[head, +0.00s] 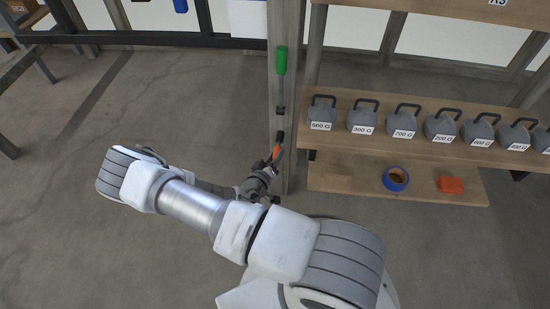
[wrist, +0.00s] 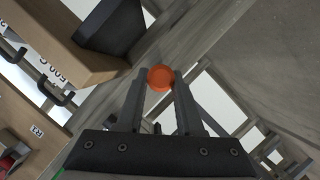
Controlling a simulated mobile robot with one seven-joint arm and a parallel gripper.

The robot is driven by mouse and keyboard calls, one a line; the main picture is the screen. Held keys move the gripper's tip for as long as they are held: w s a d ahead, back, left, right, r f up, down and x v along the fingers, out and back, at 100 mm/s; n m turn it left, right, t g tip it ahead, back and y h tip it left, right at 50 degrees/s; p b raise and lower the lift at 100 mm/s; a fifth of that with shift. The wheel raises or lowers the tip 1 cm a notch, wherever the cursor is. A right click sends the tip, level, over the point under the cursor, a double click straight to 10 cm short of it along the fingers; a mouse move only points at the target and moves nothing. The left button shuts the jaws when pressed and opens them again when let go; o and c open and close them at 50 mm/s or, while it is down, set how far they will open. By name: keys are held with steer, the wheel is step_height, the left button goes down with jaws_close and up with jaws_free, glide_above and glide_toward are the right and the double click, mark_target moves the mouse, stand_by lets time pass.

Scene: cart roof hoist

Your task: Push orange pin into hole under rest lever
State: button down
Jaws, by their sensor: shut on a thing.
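The orange pin (wrist: 160,77) shows as a round orange end between my gripper's two fingertips in the wrist view. My gripper (wrist: 159,88) is shut on it. In the head view the orange pin (head: 277,151) is a small orange spot at the tip of my gripper (head: 275,157), close against the wooden post. A green handle (head: 282,60) stands upright on the same post, above the gripper, with a dark fitting (head: 281,110) below it. I cannot tell for sure which part is the rest lever. The hole is not visible, and I cannot tell whether the pin touches the post.
The wooden post (head: 288,175) stands just beyond my gripper. To its right, a shelf (head: 400,145) holds several labelled grey weights. A lower shelf (head: 345,180) holds a blue tape roll (head: 396,179) and a red block (head: 450,185).

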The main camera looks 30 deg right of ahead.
steer(key=shift+w+d+b, duration=0.4)
steer(key=shift+w+d, duration=0.3)
steer(key=shift+w, duration=0.35)
steer(key=shift+c, duration=2.3)
jaws_free()
steer(key=p+v, duration=0.4)
steer(key=v, duration=1.3)
steer(key=shift+s+r, duration=0.15)
steer(key=shift+a, duration=0.15)
